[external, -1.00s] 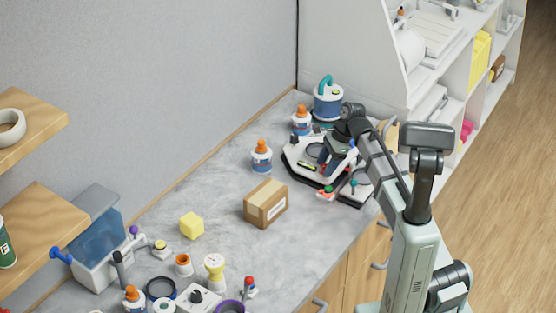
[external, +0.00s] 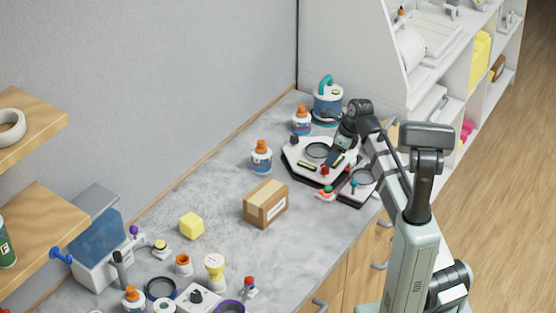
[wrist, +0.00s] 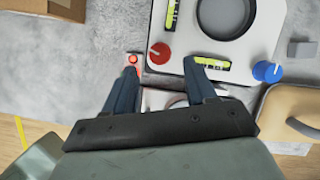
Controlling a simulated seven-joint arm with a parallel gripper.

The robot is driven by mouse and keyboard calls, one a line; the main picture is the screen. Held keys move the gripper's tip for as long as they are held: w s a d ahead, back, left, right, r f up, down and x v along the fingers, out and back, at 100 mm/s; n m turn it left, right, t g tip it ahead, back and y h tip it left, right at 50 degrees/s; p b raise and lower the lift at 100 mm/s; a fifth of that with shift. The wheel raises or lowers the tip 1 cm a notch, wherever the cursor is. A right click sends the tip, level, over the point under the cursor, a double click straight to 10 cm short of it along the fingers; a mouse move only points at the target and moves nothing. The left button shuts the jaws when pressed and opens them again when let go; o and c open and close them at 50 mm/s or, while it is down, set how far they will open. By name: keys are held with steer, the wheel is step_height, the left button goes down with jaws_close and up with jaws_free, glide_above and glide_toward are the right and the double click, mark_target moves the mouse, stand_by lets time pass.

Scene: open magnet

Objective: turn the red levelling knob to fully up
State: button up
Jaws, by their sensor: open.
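The red levelling knob (wrist: 160,53) sits near a corner of the white hexagonal platform (external: 296,151). It shows a pale pointer mark toward its left side in the wrist view, and the red knob also shows small in the external view (external: 325,170). My gripper (wrist: 160,70) is open and empty. Its two fingers appear on either side of the knob's line in the wrist view, with the knob just beyond the fingertips and apart from them. A blue knob (wrist: 267,71) stands at another corner. Yellow-green bubble levels (wrist: 212,65) lie on the platform beside a dark ring (wrist: 226,12).
A small red-topped part (wrist: 133,60) lies left of the platform. A cardboard box (external: 265,204) stands to the front left. Orange-capped bottles (external: 261,156) and a blue jug (external: 327,98) stand behind. A smaller plate with a ring (external: 364,181) is at the right.

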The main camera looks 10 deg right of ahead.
steer(key=v, duration=0.8)
steer(key=w+d+f+t+h, duration=0.2)
steer(key=w+d, duration=0.5)
steer(key=d, duration=0.5)
steer(key=w+d+f+t+h, duration=0.2)
steer(key=w+d, duration=0.5)
steer(key=d, duration=0.5)
steer(key=shift+d+f+m+t, duration=0.3)
steer(key=shift+f+t, duration=0.4)
steer(key=shift+f, duration=0.35)
